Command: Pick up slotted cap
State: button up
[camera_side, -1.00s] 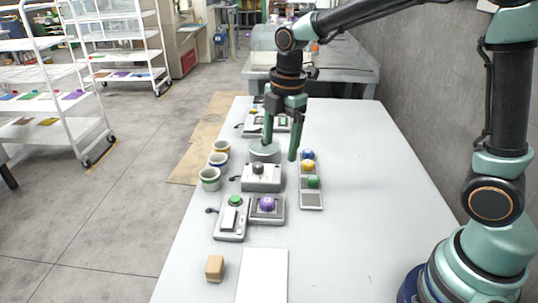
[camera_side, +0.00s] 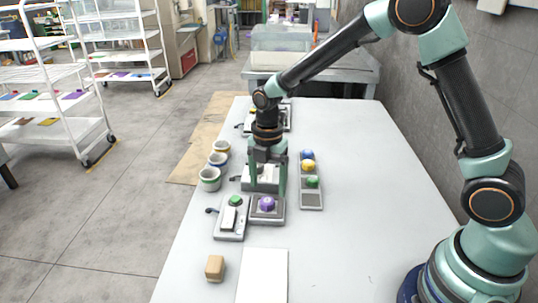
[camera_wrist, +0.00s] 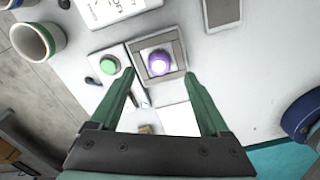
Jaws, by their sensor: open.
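A purple cap (camera_side: 267,203) sits on a grey square pad (camera_side: 279,219) near the table's middle. In the wrist view the purple cap (camera_wrist: 159,62) lies ahead of and between my fingertips; I cannot make out a slot in it. My gripper (camera_side: 264,191) is open and empty, pointing down just behind the purple cap in the side view. It also shows open in the wrist view (camera_wrist: 159,78). A white-topped station (camera_side: 258,183) is partly hidden behind my fingers. Which cap is the slotted one I cannot tell for certain.
A green-button device (camera_side: 231,221) stands left of the purple cap's pad. A grey strip (camera_side: 312,199) to the right carries blue, yellow and green caps. Several cups (camera_side: 210,179) line the left edge. A tan block (camera_side: 215,267) and white sheet (camera_side: 263,275) lie in front. The table's right side is clear.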

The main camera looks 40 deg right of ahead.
aim_at(267, 200)
notch_tip(267, 200, down, 4)
jog(key=shift+a+f, duration=0.1)
jog(key=shift+f, duration=0.15)
grip_shut()
jog(key=shift+r, duration=0.2)
